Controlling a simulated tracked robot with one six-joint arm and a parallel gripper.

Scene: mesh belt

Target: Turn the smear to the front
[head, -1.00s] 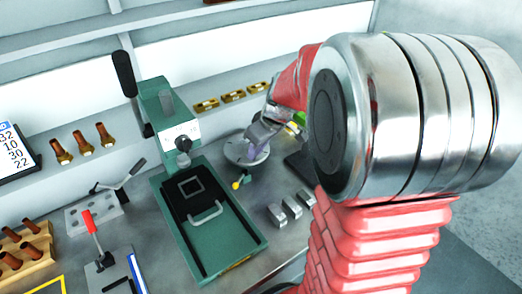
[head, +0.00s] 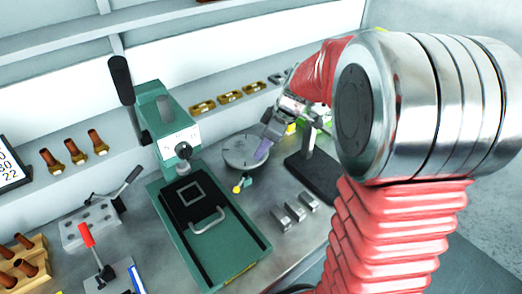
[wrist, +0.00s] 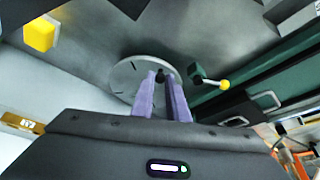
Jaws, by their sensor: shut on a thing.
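A round grey turntable disc (head: 240,152) with dark tick marks stands on the bench right of the green press. It also shows in the wrist view (wrist: 128,70). My gripper (head: 264,150) reaches down with purple fingers over the disc's right side. In the wrist view my gripper (wrist: 167,78) has its fingers close together, shut on a small dark peg (wrist: 162,74) at the disc's edge. The fingers hide most of the peg. I cannot make out a smear on the disc. A lever with a yellow knob (head: 238,188) sits in front of the disc.
The green press (head: 208,225) stands close on the left. A dark stand (head: 312,172) is on the right, with small metal blocks (head: 294,212) in front. Brass parts (head: 230,97) line the shelf behind. A yellow block (wrist: 40,35) is near my gripper.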

